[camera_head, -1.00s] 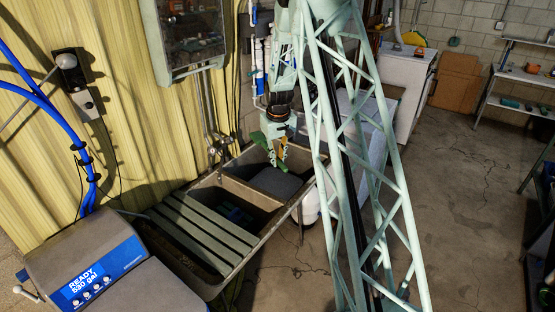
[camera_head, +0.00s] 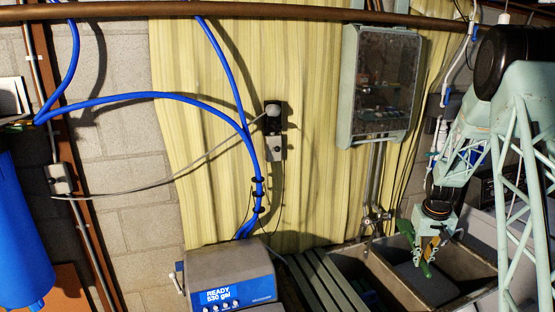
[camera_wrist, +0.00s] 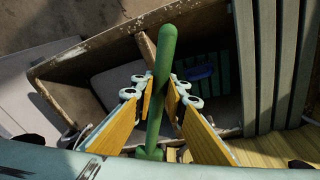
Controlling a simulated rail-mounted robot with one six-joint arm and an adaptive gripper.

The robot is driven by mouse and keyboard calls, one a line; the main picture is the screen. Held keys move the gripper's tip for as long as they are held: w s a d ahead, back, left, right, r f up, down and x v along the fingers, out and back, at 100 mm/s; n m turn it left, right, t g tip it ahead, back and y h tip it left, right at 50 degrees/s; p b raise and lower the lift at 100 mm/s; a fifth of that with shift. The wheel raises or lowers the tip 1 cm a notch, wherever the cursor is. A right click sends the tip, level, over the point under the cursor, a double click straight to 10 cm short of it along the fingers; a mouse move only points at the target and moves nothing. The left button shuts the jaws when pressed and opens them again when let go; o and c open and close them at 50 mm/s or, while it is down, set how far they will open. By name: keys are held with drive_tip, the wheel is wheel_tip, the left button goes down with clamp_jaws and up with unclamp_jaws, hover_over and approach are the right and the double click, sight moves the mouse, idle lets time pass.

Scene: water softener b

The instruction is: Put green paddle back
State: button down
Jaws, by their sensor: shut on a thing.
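The green paddle (camera_wrist: 162,70) shows in the wrist view as a long green rod standing up between the two yellow-padded fingers of my gripper (camera_wrist: 158,92). My gripper is shut on it. In the head view my gripper (camera_head: 431,252) hangs over the sink basin at the lower right. The green paddle (camera_head: 406,229) pokes out beside the fingers there, with more green below them. I cannot make out the paddle's full shape in either view.
The double sink (camera_head: 462,260) has a slatted drainboard (camera_head: 322,284) on its left. A tap (camera_head: 375,218) stands behind it. A grey control unit (camera_head: 228,270) reading "READY 530 gal" is left of the sink. A clear-fronted wall cabinet (camera_head: 383,85) hangs above. Blue hoses (camera_head: 225,75) cross the wall.

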drive_tip(key=shift+n, duration=0.8)
drive_tip(key=s+a+f+b, duration=0.1)
drive_tip(key=a+f+b, duration=0.3)
drive_tip(key=a, duration=0.7)
drive_tip(key=s+a+f+b, duration=0.2)
drive_tip(key=a+f+b, duration=0.2)
drive_tip(key=a, duration=0.7)
drive_tip(key=s+a+f+b, duration=0.1)
drive_tip(key=a+f+b, duration=0.3)
drive_tip(key=a, duration=0.6)
drive_tip(key=shift+s+a+b, duration=0.3)
drive_tip(key=shift+a+b, duration=0.1)
drive_tip(key=shift+b, duration=0.5)
drive_tip(key=shift+w, duration=0.1)
